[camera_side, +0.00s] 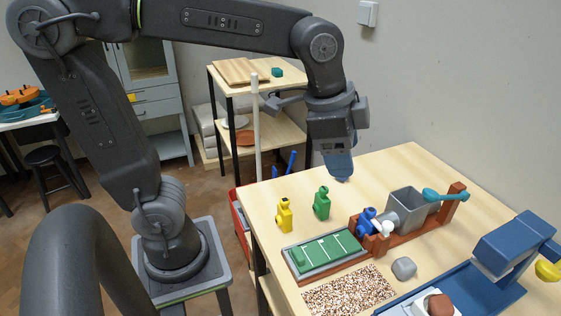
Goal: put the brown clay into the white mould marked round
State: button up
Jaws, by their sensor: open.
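A brown lump, which looks like the clay (440,305), sits on or in a small white block (420,306) at the bottom edge of the view. The white block may be the mould; it is cut off by the frame and I cannot read any marking on it. It stands on the blue base of a press. My gripper (341,178) is open, pointing down above the far part of the table. It is well behind and left of the brown lump, and holds nothing that I can see.
The table (415,170) carries a yellow bottle (284,215), a green bottle (321,203), a green board (325,249), a speckled mat (350,291), a grey lump (404,268), a grey bin (408,207) in a brown rack, and the blue press (513,243). The table's far part is clear.

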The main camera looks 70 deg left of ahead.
jog(key=s+a+f+n+t, duration=0.2)
jog(key=s+a+f+n, duration=0.2)
jog(key=s+a+n, duration=0.2)
jog(key=s+n, duration=0.2)
jog(key=s, duration=0.1)
jog(key=shift+y, duration=0.4)
jog(key=shift+w, duration=0.1)
jog(key=shift+c, duration=0.2)
dwell(0.4)
